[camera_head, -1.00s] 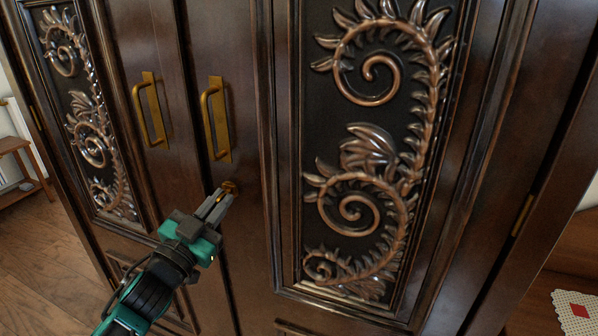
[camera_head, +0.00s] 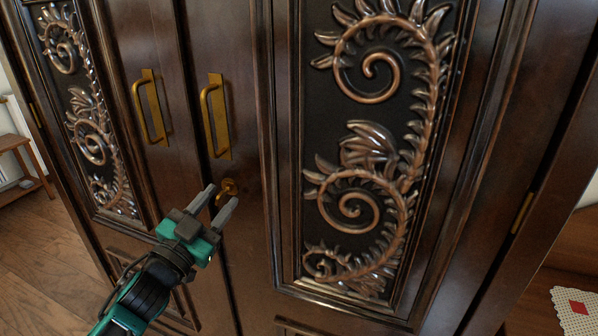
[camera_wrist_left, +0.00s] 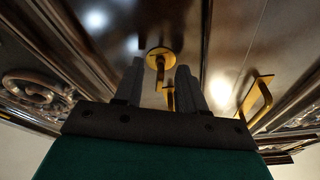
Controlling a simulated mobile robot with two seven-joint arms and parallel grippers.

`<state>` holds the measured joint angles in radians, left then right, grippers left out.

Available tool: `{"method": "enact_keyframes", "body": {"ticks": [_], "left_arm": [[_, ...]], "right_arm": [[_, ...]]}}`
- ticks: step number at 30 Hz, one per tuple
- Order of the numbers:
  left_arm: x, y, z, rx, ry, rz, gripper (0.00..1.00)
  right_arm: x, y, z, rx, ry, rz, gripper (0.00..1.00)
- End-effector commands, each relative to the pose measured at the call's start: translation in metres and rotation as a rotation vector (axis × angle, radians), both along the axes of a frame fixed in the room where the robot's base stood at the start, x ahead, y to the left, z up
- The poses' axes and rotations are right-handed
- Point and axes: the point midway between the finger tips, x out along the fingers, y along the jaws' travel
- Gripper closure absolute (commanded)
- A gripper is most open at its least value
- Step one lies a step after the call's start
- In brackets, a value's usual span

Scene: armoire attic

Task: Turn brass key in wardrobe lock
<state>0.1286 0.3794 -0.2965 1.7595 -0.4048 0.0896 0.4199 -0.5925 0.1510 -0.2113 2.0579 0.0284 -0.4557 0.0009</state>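The brass key (camera_head: 225,189) sits in its round brass lock plate on the right wardrobe door (camera_head: 248,235), below that door's handle. In the left wrist view the lock plate and key (camera_wrist_left: 159,58) show between my fingertips. My left gripper (camera_head: 222,194) is open, with its two grey fingers apart. The fingertips are close to the key, one on each side of it, and do not appear to grip it. The key's exact angle is hard to tell, partly hidden by the fingers. My right gripper is not in view.
Two brass pull handles stand out from the doors, the left one (camera_head: 149,108) and the right one (camera_head: 215,117), just above my left gripper. Carved panels (camera_head: 362,150) stand out in relief. A small wooden shelf (camera_head: 22,165) is at the far left. Both doors look shut.

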Motion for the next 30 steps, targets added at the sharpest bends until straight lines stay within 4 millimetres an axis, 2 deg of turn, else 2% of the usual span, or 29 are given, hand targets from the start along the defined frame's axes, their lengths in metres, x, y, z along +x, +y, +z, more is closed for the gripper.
{"method": "enact_keyframes", "body": {"ticks": [15,19,25,28,30], "left_arm": [[-0.084,0.037,-0.025,0.002,0.004,0.0,0.6],[-0.098,0.043,-0.028,0.001,0.003,0.0,0.6],[-0.109,0.048,-0.033,-0.004,0.02,0.01,0.6],[-0.117,0.049,-0.05,-0.034,0.131,0.069,0.6],[-0.129,0.048,-0.075,-0.062,0.276,0.134,0.6]], "right_arm": [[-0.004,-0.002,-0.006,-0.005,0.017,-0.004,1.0],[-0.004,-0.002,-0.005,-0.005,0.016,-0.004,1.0],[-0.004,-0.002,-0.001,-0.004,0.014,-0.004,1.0],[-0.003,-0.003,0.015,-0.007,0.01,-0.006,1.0],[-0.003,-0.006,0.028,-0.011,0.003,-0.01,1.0]]}}
